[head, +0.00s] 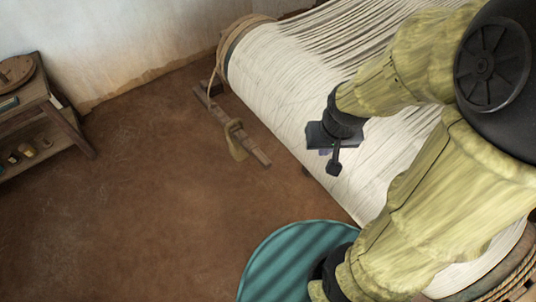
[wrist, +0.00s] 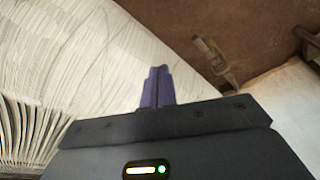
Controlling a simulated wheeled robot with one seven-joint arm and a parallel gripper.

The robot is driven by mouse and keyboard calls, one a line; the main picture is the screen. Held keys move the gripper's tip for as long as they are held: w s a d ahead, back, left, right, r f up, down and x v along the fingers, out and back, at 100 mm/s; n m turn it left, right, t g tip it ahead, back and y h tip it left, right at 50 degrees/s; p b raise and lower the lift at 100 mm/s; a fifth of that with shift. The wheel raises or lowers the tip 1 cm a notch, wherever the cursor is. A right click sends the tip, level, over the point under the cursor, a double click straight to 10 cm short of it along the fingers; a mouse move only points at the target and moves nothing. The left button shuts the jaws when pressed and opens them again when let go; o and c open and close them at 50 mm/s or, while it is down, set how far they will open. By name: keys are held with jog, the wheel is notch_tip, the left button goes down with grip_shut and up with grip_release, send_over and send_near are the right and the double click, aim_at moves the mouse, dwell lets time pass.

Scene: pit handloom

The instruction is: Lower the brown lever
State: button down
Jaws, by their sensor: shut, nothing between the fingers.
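A brown wooden bar (head: 250,145), which looks like the lever, slants beside the left end of the white-threaded roller. A tan loop or weight (head: 236,140) hangs around it. The bar also shows small in the wrist view (wrist: 211,58), beyond the roller's edge. I cannot tell how its far end is fixed. My gripper (head: 333,168) is over the front edge of the white threads, to the right of the bar and apart from it. In the wrist view its purple fingers (wrist: 157,86) are together and hold nothing.
The thread-wound roller (head: 275,85) fills the middle and runs under my arm. A rope coil (head: 236,35) wraps its far end. A wooden shelf table (head: 38,100) stands at left by the wall. A teal round mat or lid (head: 290,262) lies in front. The brown floor between is clear.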

jog(key=n+h+b, duration=0.2)
jog(key=n+b, duration=0.5)
jog(key=b, duration=0.6)
send_over(266, 163)
jog(key=s+a, duration=0.2)
notch_tip(266, 163, down, 18)
jog(key=shift+s+a+r+g+y, duration=0.1)
jog(key=shift+s+r+g+y, duration=0.2)
jog(key=shift+g, duration=0.2)
jog(key=shift+f, duration=0.15)
jog(key=f, duration=0.4)
jog(key=w+d+f+b, duration=0.1)
jog(key=f, duration=0.4)
jog(key=w+d+f, duration=0.1)
jog(key=f, duration=0.3)
jog(key=shift+w+f, duration=0.1)
jog(key=shift+f, duration=0.2)
jog(key=shift+f+b, duration=0.15)
jog(key=shift+b, duration=0.15)
